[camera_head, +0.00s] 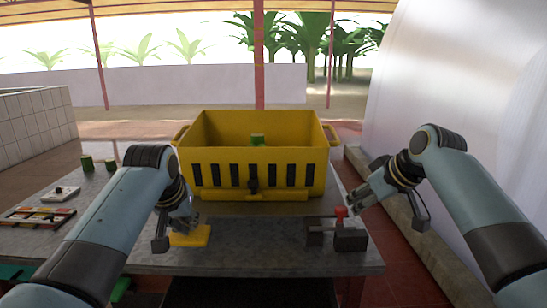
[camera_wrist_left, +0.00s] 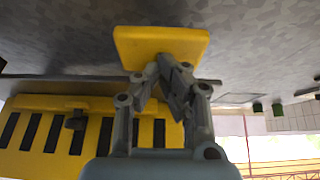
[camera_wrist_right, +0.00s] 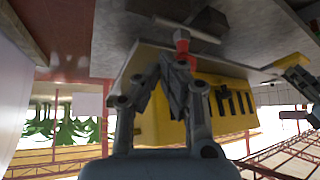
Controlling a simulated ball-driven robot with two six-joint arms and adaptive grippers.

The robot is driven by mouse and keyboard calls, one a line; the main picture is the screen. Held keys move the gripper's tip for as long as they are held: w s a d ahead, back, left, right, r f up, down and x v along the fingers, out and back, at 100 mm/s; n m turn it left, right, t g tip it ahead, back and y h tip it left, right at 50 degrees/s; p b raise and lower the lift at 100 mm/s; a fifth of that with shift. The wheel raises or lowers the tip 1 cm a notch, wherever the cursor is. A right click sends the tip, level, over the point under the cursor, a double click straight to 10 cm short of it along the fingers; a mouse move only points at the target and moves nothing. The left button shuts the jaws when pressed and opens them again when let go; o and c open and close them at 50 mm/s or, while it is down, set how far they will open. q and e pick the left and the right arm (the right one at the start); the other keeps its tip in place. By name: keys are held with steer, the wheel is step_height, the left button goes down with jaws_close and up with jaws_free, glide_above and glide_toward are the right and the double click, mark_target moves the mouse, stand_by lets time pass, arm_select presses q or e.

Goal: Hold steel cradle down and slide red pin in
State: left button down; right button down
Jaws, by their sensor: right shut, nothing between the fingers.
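The dark grey steel cradle (camera_head: 350,238) sits near the front right of the table; part of it shows at the top of the right wrist view (camera_wrist_right: 210,22). The red pin (camera_head: 340,211) stands at the cradle, its red head up; how deep it sits I cannot tell. It shows just beyond my right fingertips in the right wrist view (camera_wrist_right: 181,38). My right gripper (camera_head: 352,196) is shut and empty, close to the pin's head. My left gripper (camera_wrist_left: 160,66) looks shut, its fingertips over the edge of a flat yellow plate (camera_head: 190,236); contact is unclear.
A large yellow slotted crate (camera_head: 210,145) with a green stem piece (camera_head: 257,139) inside stands behind. Green stubs (camera_head: 87,163), a white box (camera_head: 60,193) and a coloured tray (camera_head: 45,218) lie at left. The table between plate and cradle is clear.

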arm_select(q)
steer(key=shift+f, duration=0.1)
arm_select(e)
steer(key=shift+d+r, duration=0.35)
steer(key=shift+r, duration=0.4)
steer(key=shift+d+r, duration=0.4)
steer(key=shift+r, duration=0.3)
steer(key=shift+d+r, duration=0.35)
steer(key=shift+r, duration=0.4)
steer(key=s+r, duration=0.3)
steer(key=s, duration=0.3)
arm_select(q)
step_height(320, 180, up, 9)
stand_by(0.4)
